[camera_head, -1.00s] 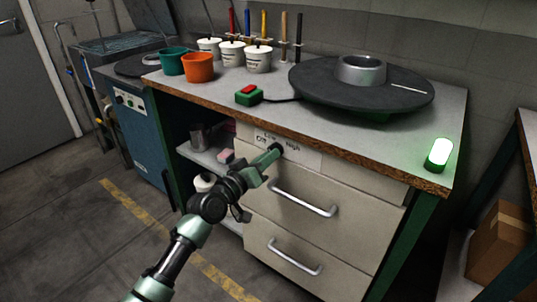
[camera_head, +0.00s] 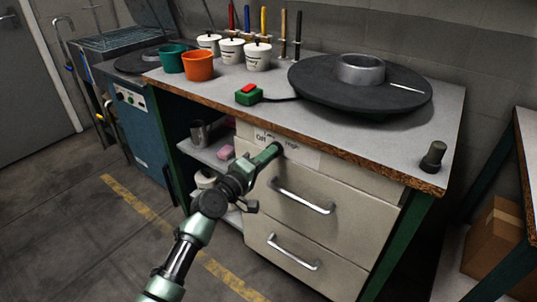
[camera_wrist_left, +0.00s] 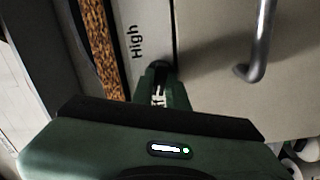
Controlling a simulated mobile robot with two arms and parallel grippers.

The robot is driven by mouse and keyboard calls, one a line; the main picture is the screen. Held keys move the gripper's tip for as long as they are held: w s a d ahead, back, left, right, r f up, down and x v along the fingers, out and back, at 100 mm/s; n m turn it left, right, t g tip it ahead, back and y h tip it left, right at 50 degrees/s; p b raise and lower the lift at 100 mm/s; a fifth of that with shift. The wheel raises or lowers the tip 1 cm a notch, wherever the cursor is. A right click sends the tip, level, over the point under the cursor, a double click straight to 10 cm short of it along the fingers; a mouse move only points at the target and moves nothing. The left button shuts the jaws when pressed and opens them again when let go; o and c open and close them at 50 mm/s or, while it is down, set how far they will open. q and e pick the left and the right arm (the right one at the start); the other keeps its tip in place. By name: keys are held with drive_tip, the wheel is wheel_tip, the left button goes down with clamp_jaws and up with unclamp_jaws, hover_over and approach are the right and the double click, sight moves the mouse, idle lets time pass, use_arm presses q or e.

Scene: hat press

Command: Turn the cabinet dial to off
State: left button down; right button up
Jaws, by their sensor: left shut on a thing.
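The dial (camera_head: 278,147) is a small dark knob on the cabinet front, below the bench's front edge. In the left wrist view the gripper (camera_wrist_left: 162,88) meets the dark dial (camera_wrist_left: 161,68) beside the word High. Which word the dial points to cannot be told. My right gripper is not in view.
Drawers with metal handles (camera_head: 302,200) lie just below the dial. On the bench stand a dark unlit lamp (camera_head: 432,158), a round black turntable (camera_head: 330,88), a green box with a red button (camera_head: 248,95), and several pots (camera_head: 198,65). Open floor lies at the left.

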use_arm(q)
drive_tip(key=shift+f, duration=0.1)
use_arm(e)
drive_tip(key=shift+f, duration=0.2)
use_arm(q)
drive_tip(key=c, duration=1.4)
unclamp_jaws()
drive_tip(key=shift+a, duration=0.1)
drive_tip(key=p+v, duration=0.1)
drive_tip(key=v, duration=0.6)
drive_tip(key=shift+s+a, duration=0.2)
drive_tip(key=shift+s, duration=0.1)
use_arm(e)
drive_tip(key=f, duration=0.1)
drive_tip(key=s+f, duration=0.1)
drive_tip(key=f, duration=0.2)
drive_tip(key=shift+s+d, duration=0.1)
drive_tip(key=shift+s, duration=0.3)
